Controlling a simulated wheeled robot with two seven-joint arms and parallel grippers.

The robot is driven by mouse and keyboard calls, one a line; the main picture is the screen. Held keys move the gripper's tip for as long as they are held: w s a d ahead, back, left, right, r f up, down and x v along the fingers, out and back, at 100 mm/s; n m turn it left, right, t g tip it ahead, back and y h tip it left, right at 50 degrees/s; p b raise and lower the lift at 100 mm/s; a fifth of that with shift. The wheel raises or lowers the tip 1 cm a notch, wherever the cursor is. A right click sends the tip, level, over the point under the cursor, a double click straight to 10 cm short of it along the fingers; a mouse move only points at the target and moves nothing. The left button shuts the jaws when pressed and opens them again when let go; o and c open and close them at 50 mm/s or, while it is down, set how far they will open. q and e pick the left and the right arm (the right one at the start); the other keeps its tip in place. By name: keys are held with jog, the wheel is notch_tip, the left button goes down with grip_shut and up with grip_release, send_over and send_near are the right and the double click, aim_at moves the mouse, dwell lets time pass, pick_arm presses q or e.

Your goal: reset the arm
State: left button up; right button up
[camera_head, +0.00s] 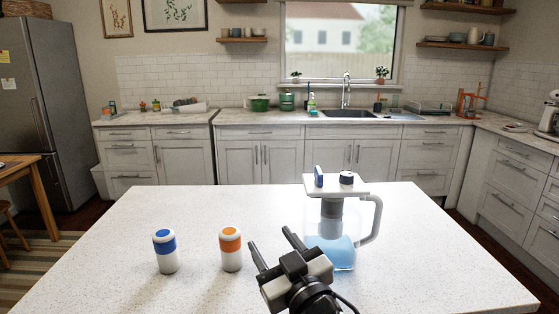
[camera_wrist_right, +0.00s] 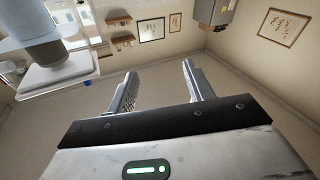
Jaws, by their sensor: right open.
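My right gripper (camera_head: 269,238) is open and empty above the front part of the white speckled island. Its two fingers point away from me and up, and they also show apart in the right wrist view (camera_wrist_right: 158,68), with nothing between them. A clear pitcher (camera_head: 344,253) with blue liquid stands on the island just right of the gripper. A white lid plate (camera_head: 336,188) lies across its top, with a blue piece and a dark round cap on it. The gripper appears apart from the pitcher. My left gripper is not in view.
On the island (camera_head: 205,205) left of the gripper stand a white bottle with a blue band (camera_head: 165,251) and one with an orange band (camera_head: 231,249). The island's far left part is clear. Cabinets and a sink (camera_head: 347,114) line the back wall.

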jog(key=s+d+f+m+g+h, duration=0.35)
jog(key=s+d+f+h, duration=0.2)
jog(key=d+f, duration=0.4)
jog(key=s+d+f+m+g+h, duration=0.1)
jog(key=s+d+f+g, duration=0.25)
jog(key=s, duration=0.45)
jog(key=s+d+f+g+h, duration=0.1)
jog(key=s+d+f+g, duration=0.3)
jog(key=s, duration=0.4)
jog(key=s+d+f+m+g+h, duration=0.1)
jog(key=s+d+f+g, duration=0.3)
jog(key=s, duration=0.4)
jog(key=w+a+f+t+y, duration=0.1)
jog(key=w+a+f+t, duration=0.1)
jog(key=w+f+t, duration=0.1)
jog(key=w+a+f+t+y, duration=0.1)
jog(key=w+a+f+t, duration=0.1)
jog(key=f+t, duration=0.2)
notch_tip(320, 180, down, 4)
jog(key=shift+w+a+r+t, duration=0.25)
jog(key=shift+w+t, duration=0.15)
